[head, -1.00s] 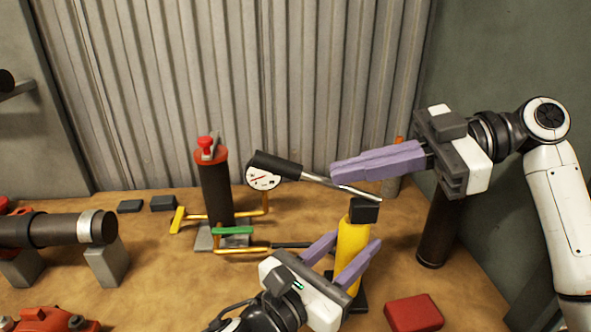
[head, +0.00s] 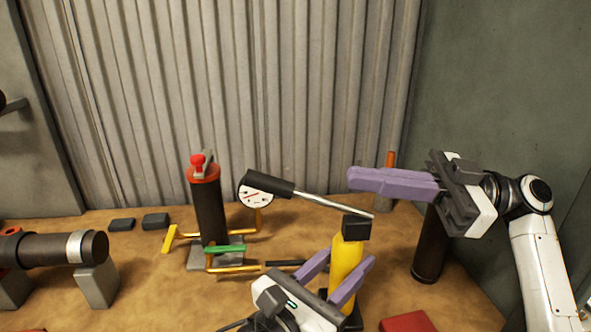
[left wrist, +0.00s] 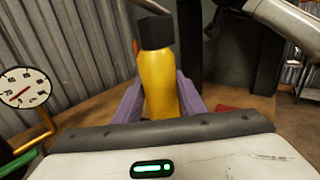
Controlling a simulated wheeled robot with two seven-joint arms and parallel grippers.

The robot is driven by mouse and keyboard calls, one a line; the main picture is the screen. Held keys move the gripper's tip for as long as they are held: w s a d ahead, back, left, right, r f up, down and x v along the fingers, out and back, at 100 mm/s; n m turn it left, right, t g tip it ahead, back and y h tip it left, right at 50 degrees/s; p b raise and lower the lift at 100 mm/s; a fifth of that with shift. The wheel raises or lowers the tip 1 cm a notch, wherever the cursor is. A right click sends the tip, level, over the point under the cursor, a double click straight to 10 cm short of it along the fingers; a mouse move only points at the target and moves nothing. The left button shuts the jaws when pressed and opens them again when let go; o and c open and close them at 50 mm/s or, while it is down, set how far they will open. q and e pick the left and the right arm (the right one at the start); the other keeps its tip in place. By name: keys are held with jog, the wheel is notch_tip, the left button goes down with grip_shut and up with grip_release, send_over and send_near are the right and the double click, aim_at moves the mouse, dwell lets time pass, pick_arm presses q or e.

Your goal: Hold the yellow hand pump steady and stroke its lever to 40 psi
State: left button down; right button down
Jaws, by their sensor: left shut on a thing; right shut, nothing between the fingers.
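The yellow hand pump (head: 347,258) stands upright with a black cap, and it also shows in the left wrist view (left wrist: 158,82). My left gripper (head: 340,274) is shut around the pump's body, one purple finger on each side. The pump's lever (head: 322,202) is a silver rod with a black grip, rising to the left from the cap. My right gripper (head: 352,179) is shut and empty, above the rod and apart from the black grip. The white gauge (head: 256,191) is behind the lever's grip; it also shows in the left wrist view (left wrist: 27,88).
A dark red-topped riser pipe (head: 209,207) stands left of the gauge, with yellow and green handles (head: 226,248) near its foot. A dark post (head: 430,244) stands right of the pump. A red block (head: 408,322) lies at the front. A corrugated wall closes the back.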

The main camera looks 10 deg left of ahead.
aim_at(296, 188)
jog(key=x, duration=1)
